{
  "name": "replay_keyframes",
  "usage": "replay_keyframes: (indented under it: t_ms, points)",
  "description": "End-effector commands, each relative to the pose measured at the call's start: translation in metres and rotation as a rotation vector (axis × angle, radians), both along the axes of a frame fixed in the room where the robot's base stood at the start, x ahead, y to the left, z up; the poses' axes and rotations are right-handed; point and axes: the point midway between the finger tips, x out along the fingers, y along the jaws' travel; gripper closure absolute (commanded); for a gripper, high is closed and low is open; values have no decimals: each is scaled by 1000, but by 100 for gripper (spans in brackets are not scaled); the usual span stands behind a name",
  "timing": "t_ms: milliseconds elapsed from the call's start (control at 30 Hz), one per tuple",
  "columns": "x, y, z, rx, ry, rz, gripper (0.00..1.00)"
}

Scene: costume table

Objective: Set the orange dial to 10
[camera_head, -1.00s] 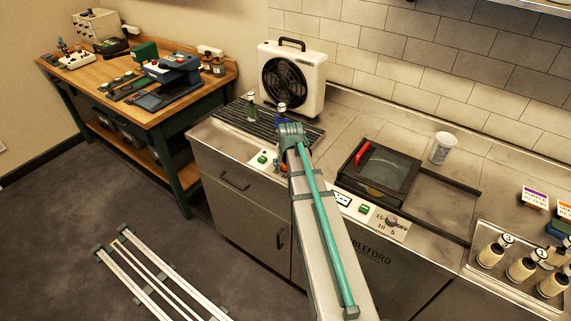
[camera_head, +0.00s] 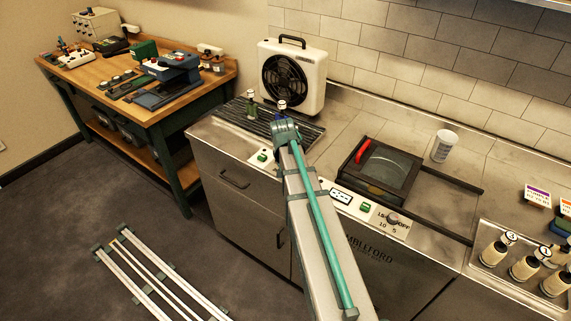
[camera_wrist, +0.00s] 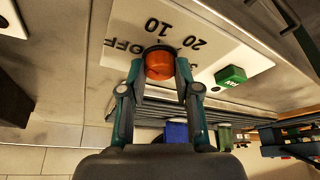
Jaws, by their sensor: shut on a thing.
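The orange dial (camera_wrist: 159,64) sits on a white panel (camera_wrist: 130,25) in the wrist view, with the marks 10, 20 and OFF around it. My gripper (camera_wrist: 161,70) has one finger on each side of the dial and is shut on it. The dial's pointer is too unclear to read, so I cannot tell its setting. In the head view, my arm hides the orange dial and most of the gripper (camera_head: 285,132).
A green switch (camera_wrist: 230,76) is beside the orange dial. A second, grey dial (camera_head: 393,219) is on the counter front to the right. Two bottles (camera_head: 251,106) stand on the black grate, before a white fan unit (camera_head: 292,77). A lidded box (camera_head: 380,168) is right of my arm.

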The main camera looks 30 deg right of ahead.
Motion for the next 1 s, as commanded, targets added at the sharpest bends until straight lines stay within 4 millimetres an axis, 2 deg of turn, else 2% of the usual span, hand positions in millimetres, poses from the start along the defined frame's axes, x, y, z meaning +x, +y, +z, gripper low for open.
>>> replay_keyframes:
  t_ms: [600, 1000]
  points:
    - [5, 2, -2, -2, -1, -558, 100]
    - [5, 2, 0, -1, -1, -755, 100]
